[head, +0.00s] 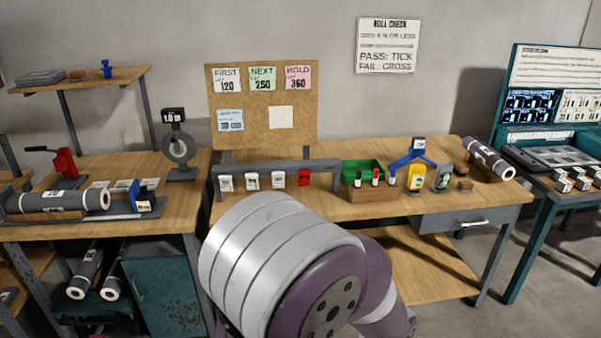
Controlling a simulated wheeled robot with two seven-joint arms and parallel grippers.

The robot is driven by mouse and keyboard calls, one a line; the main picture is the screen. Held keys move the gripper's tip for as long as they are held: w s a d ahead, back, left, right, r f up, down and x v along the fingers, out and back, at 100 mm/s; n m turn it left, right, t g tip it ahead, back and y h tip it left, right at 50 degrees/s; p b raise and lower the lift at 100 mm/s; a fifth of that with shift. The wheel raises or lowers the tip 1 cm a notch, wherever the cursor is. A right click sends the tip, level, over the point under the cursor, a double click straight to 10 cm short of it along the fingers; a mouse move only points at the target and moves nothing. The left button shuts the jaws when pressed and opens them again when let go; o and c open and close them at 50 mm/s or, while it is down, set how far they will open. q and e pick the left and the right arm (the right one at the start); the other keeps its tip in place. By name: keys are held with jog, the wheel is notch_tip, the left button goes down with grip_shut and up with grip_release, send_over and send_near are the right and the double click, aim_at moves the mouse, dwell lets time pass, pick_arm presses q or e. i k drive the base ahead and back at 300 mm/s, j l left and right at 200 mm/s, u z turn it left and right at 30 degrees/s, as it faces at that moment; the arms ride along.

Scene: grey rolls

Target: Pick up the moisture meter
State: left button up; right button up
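Two small handheld devices stand near the right end of the middle bench: a yellow one (415,178) and a grey one (442,178) just right of it. Either could be the moisture meter; their labels are too small to read. Both look upright and apart from any gripper. A blue stand (411,158) with a small dark-screened head rises behind them. Neither gripper is in view. A large grey and purple arm link of mine fills the lower middle and hides the front of the bench there.
A wooden block (372,194) with several markers and a green bin (362,171) sit left of the devices. A grey roll (489,158) lies to their right. Bare benchtop (345,212) shows in front.

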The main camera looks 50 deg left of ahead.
aim_at(417, 172)
jog(key=u, duration=0.9)
jog(key=z, duration=3.85)
jog(key=u, duration=3.85)
jog(key=i+u, duration=0.1)
jog(key=u, duration=0.6)
jog(key=i+l+u, duration=0.6)
jog(key=l, duration=0.3)
jog(key=i+l+u, duration=0.2)
jog(key=l, duration=0.15)
jog(key=i+l+u, duration=0.2)
jog(key=l, duration=0.2)
jog(key=l+u, duration=0.2)
jog(key=l, duration=0.15)
jog(key=i, duration=0.05)
